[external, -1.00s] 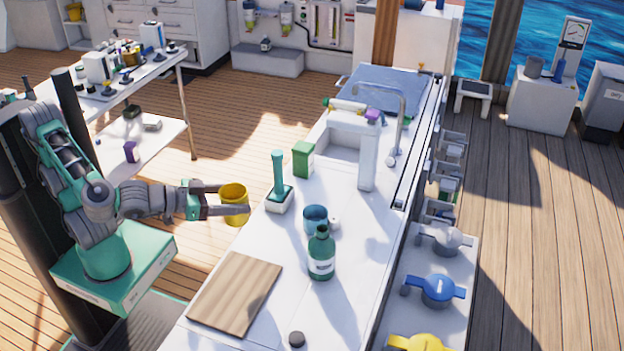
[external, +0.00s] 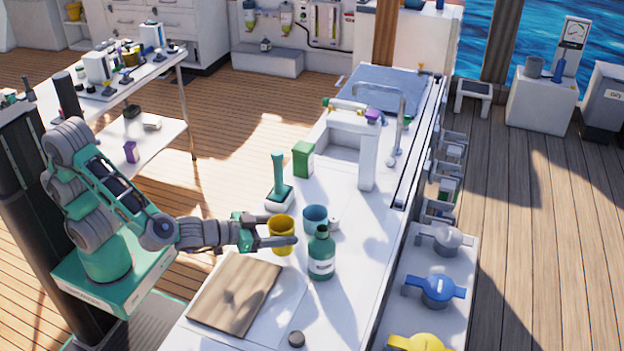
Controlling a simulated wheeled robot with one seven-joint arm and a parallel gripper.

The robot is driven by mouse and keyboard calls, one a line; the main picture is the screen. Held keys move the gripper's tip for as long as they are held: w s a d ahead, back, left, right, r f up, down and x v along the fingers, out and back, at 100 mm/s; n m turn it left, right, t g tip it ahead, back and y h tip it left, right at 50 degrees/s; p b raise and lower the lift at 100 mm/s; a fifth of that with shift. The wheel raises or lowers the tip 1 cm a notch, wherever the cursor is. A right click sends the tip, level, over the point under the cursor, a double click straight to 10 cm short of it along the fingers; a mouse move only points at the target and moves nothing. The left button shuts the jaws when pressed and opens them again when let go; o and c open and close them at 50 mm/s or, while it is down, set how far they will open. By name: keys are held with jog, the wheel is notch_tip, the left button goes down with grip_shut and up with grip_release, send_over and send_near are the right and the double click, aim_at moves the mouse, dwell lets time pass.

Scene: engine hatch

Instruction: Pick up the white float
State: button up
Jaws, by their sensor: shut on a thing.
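My gripper (external: 286,236) is shut on a yellow cup (external: 282,236), with a finger on either side of it. The cup is upright over the counter (external: 240,244), left of the green bottle; whether it touches the counter I cannot tell. A small white round thing (external: 334,223) sits on the counter right beside a blue cup (external: 314,219), behind the bottle. It may be the white float, but it is too small to be sure. My gripper is apart from it, to its left and nearer the camera.
The green bottle (external: 321,254) stands close to my fingertips. A teal-handled tool (external: 279,183) and a green box (external: 303,160) stand farther back, before the sink (external: 340,140).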

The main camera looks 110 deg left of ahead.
jog(key=shift+w+f+b, duration=0.15)
jog(key=shift+f+b, duration=0.35)
jog(key=shift+f, duration=1.4)
jog(key=o, duration=1.5)
jog(key=shift+r+p, duration=0.25)
jog(key=shift+p, duration=0.05)
jog(key=shift+o, duration=0.2)
jog(key=v, duration=1.1)
jog(key=shift+d+r, duration=0.1)
jog(key=shift+d, duration=0.15)
jog(key=shift+o, duration=0.7)
jog(key=shift+s, duration=0.4)
